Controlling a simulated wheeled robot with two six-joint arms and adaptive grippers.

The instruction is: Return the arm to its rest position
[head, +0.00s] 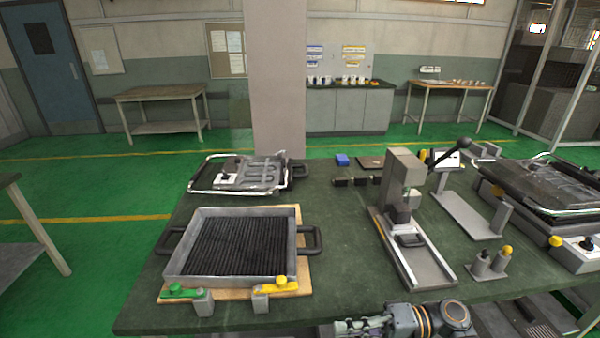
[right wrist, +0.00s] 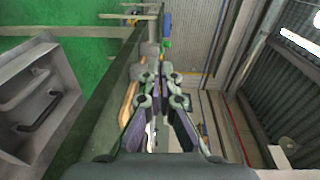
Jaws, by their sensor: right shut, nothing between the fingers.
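My right gripper (head: 348,327) shows at the bottom edge of the head view, in front of the table's near edge, with my arm's wrist to its right. It points to the left and is partly cut off by the frame. In the right wrist view my right gripper (right wrist: 160,75) has its fingers together with nothing between them. It touches no object that I can see. My left gripper is not in view.
The green worktable (head: 340,270) holds a square tray with a dark ribbed grid (head: 235,245), a lever press (head: 405,215), a heating element plate (head: 245,172) and another unit (head: 540,185) at right. Bare table top lies between the tray and the press.

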